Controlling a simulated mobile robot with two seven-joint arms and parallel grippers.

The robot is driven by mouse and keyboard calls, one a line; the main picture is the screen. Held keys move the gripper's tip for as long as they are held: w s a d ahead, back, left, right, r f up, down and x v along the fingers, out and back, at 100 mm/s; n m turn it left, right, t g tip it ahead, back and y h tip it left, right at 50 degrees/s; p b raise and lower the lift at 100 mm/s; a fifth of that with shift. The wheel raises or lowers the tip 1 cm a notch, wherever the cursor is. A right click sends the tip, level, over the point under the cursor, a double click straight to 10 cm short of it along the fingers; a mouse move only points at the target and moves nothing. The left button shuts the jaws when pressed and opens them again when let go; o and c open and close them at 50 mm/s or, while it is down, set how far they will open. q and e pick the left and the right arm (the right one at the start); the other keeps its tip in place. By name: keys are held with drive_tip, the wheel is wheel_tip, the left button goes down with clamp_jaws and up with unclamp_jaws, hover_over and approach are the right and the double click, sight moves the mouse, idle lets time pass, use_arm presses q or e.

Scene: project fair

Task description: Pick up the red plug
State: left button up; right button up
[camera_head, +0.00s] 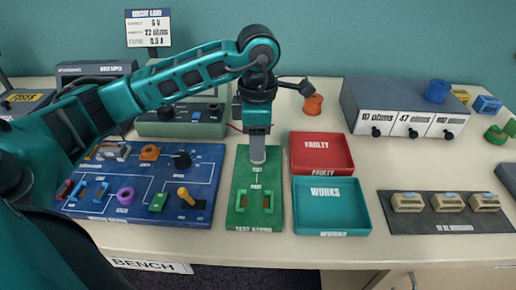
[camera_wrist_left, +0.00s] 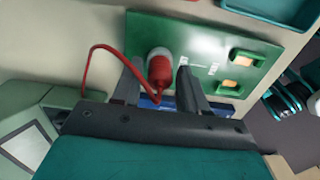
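The red plug (camera_wrist_left: 159,72) shows in the left wrist view, with a pale round end and a red cable (camera_wrist_left: 92,62) curving off to the left. It is at one end of the green test stand (camera_wrist_left: 200,45). My left gripper (camera_wrist_left: 157,88) is open, with one finger on each side of the plug and a small gap visible at each side. In the head view my left gripper (camera_head: 257,150) points down over the far end of the test stand (camera_head: 241,190) and hides the plug. My right gripper is not in view.
Right of the stand are a red FAULTY tray (camera_head: 342,169) and a teal WORKS tray (camera_head: 363,222). A blue circuit board (camera_head: 138,205) with parts lies left. A green bench unit (camera_head: 160,127) stands behind.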

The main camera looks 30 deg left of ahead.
use_arm(q)
clamp_jaws()
drive_tip(key=shift+r, duration=0.15)
